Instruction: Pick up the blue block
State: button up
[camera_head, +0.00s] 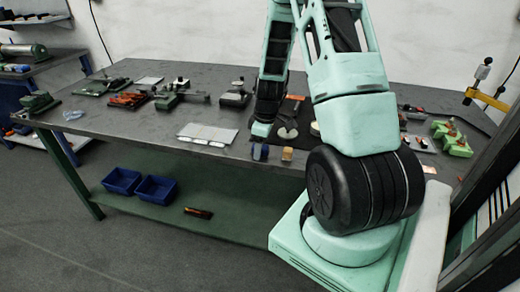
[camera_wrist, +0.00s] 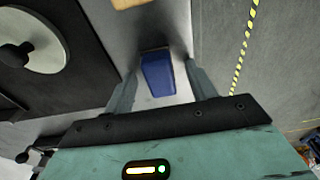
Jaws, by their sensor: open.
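The blue block (camera_wrist: 158,74) lies on the grey tabletop in the wrist view, between and a little beyond the two fingers of my gripper (camera_wrist: 160,92). The fingers are apart, one on each side of it, and no contact shows. In the head view the blue block (camera_head: 260,152) is at the table's front edge. My gripper (camera_head: 262,130) is just above and behind it there, with its fingers hard to make out.
A tan wooden block (camera_head: 287,154) stands just right of the blue block. A white tiled sheet (camera_head: 207,135) is to the left. The table (camera_head: 120,135) has its front edge close by.

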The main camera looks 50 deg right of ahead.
jog(key=c, duration=1.1)
notch_tip(320, 180, up, 10)
jog(key=shift+b, duration=0.35)
jog(key=shift+o, duration=0.6)
